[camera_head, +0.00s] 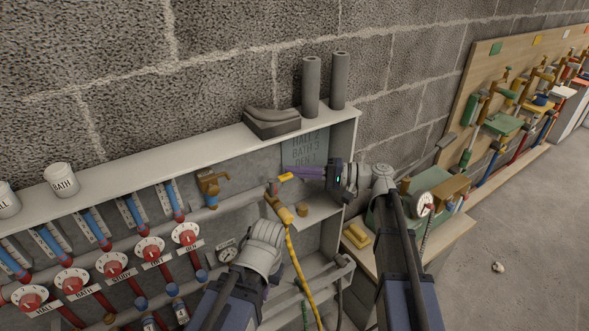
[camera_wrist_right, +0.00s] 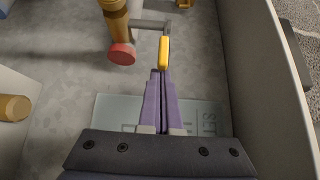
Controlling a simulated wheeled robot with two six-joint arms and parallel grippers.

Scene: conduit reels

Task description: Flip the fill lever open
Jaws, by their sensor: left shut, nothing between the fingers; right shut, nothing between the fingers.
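The fill lever is a bar with a yellow grip (camera_head: 286,177) on a brass valve (camera_head: 274,200) inside the grey cabinet. The grip also shows in the right wrist view (camera_wrist_right: 164,53), standing out on a grey bar beside the valve body (camera_wrist_right: 116,22) and its red cap (camera_wrist_right: 121,54). My right gripper (camera_head: 296,174) is shut and empty. Its purple fingertips (camera_wrist_right: 160,74) are right at the near end of the yellow grip; I cannot tell whether they touch. My left gripper (camera_head: 268,290) is low in front of the cabinet, shut, its fingers mostly hidden by my left arm.
A yellow hose (camera_head: 297,265) hangs from the valve. Red dials (camera_head: 115,264) and pipes fill the cabinet's left side. A brass tap (camera_head: 211,187) is left of the valve. A bench with a gauge (camera_head: 424,203) stands right. The cabinet's side wall (camera_wrist_right: 268,85) is close to my right gripper.

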